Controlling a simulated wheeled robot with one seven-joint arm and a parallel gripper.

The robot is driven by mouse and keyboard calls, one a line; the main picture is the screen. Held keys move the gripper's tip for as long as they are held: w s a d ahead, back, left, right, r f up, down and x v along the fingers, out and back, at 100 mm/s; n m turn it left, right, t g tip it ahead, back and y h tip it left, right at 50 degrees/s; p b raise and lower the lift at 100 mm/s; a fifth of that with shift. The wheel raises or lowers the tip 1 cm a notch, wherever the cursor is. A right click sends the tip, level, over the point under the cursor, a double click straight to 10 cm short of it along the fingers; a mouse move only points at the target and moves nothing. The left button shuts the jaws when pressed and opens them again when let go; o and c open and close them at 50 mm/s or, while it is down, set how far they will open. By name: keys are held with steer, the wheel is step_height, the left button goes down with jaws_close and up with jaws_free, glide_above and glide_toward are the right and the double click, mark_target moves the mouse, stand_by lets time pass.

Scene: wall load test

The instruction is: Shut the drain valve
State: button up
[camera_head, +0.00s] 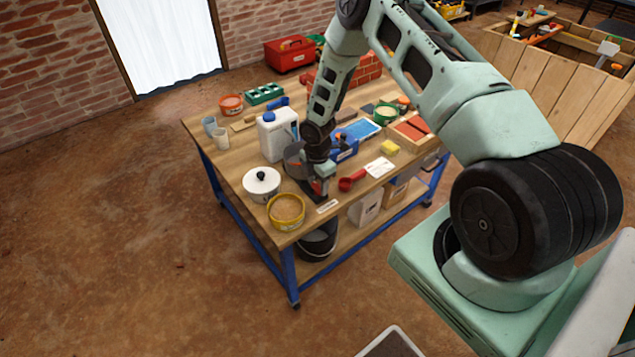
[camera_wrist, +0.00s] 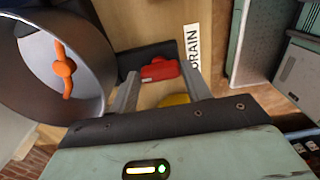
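The drain valve shows a red handle (camera_wrist: 160,70) in the wrist view, on a dark base plate beside a white label reading DRAIN (camera_wrist: 192,48). My gripper (camera_wrist: 160,88) is open, with one finger on each side of the space just in front of the red handle. No grip on the handle shows, and I cannot tell whether a finger touches it. A yellow part (camera_wrist: 175,99) shows low between the fingers, mostly hidden by the gripper body. In the head view my gripper (camera_head: 318,188) is low at the bench's front edge, hiding most of the valve.
A metal vessel (camera_wrist: 92,85) with an orange stirrer inside is close on the left in the wrist view.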

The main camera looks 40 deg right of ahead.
steer(key=c, duration=0.4)
steer(key=m+b, duration=0.1)
steer(key=m, duration=0.2)
steer(key=shift+m, duration=0.3)
steer(key=m+b, duration=0.1)
steer(key=m, duration=0.3)
steer(key=shift+m, duration=0.3)
steer(key=m+b, duration=0.1)
steer(key=m, duration=0.4)
steer(key=shift+m+b, duration=0.4)
steer(key=shift+m, duration=2)
